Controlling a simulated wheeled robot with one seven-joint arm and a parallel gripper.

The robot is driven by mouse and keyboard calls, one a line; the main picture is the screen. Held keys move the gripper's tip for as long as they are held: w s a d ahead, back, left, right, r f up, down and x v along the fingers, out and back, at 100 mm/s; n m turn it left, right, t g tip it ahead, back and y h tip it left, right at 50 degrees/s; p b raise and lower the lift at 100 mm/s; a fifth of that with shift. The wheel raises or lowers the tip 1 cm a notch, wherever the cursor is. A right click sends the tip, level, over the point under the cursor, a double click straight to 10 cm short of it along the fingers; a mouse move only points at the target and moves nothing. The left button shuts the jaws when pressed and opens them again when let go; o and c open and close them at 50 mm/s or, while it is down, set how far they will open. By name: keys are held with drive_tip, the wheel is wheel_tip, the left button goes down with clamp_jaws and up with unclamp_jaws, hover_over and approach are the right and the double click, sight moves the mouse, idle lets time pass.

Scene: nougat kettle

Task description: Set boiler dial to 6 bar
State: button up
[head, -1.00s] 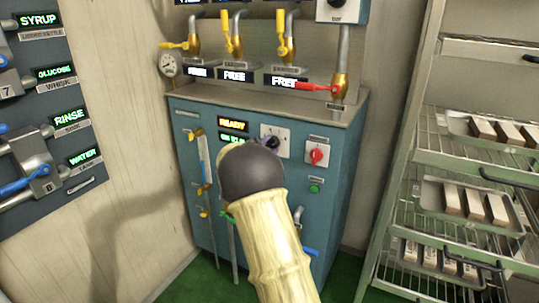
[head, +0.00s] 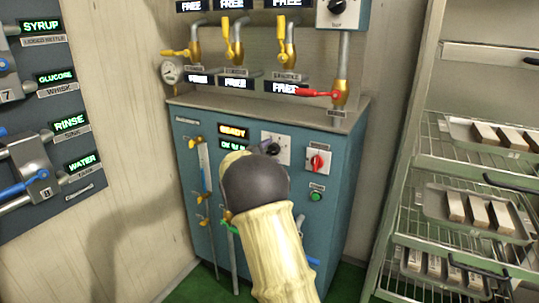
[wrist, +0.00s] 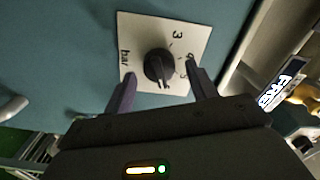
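The boiler dial is a black ridged knob (wrist: 158,65) on a white plate (wrist: 200,33) in the wrist view. The plate carries "bar" and a "3"; the other marks near the right finger are hard to read. The knob's ridge points toward the bottom of the picture. My gripper (wrist: 161,76) is open, with its two dark fingers on either side of the knob; I cannot tell whether they touch it. In the head view the dial (head: 272,147) shows on the teal boiler cabinet (head: 335,225), just above my arm, which hides my gripper.
A red knob (head: 317,161) and a green button (head: 316,196) sit right of the dial. A lit display (head: 233,131) is to its left. Pipes with yellow levers and a red lever (head: 318,93) stand above. A tray rack (head: 470,170) is at the right.

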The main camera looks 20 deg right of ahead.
drive_tip(key=p+v, duration=0.2)
drive_tip(key=v, duration=1.5)
drive_tip(key=shift+a+f, duration=0.1)
drive_tip(key=shift+a, duration=0.1)
